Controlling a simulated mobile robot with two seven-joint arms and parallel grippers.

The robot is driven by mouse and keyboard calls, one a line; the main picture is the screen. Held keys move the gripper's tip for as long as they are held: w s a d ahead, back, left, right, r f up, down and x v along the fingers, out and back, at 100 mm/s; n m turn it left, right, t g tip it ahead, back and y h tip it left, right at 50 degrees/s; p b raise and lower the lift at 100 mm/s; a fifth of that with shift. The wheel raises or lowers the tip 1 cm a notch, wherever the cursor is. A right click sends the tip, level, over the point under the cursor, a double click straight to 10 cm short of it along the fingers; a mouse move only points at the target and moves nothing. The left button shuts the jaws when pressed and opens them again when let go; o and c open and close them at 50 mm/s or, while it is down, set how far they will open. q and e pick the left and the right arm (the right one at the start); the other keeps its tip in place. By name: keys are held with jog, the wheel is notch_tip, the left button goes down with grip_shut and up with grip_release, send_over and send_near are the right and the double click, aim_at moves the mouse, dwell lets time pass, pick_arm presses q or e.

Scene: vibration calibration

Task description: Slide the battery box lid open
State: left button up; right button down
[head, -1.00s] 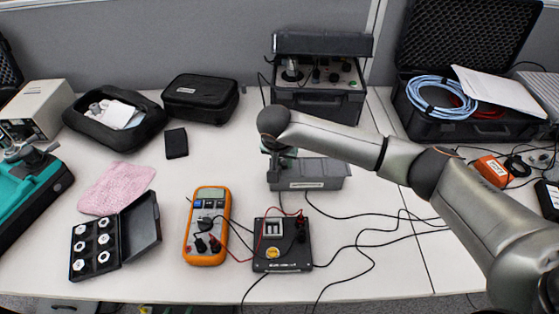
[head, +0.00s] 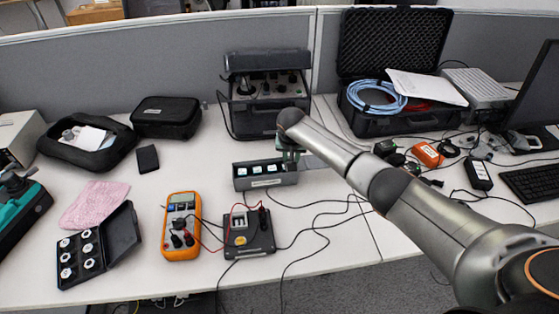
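The grey battery box (head: 254,184) stands in the middle of the table, below the black case. Its top is open along most of its length, and several pale blue-white cells (head: 254,171) show inside. A grey flat part that looks like the lid (head: 313,161) juts out at the box's right end, partly hidden behind my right arm. My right gripper (head: 290,154) points down at the right end of the box. Its fingers are small and mostly hidden by the wrist, so their grip is unclear. My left gripper is out of view.
A black instrument case (head: 268,118) stands close behind the box. A small black switch box (head: 249,236) with wires and an orange multimeter (head: 181,227) lie in front. Cables (head: 330,213) cross the table to the right. An open case (head: 385,122) is at back right.

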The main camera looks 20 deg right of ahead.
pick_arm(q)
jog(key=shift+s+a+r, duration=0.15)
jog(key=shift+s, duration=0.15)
pick_arm(e)
jog(key=shift+s+d, duration=0.25)
jog(key=shift+d, duration=0.8)
jog(key=c, duration=0.7)
grip_release()
jog(key=shift+s+a+r+p, duration=0.15)
jog(key=shift+r+p, duration=0.15)
jog(key=shift+r, duration=0.25)
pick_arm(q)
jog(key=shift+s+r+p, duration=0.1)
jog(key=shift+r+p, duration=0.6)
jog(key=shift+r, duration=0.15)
pick_arm(e)
jog(key=v, duration=1.1)
jog(key=shift+s+r, duration=0.1)
jog(key=shift+r, duration=0.05)
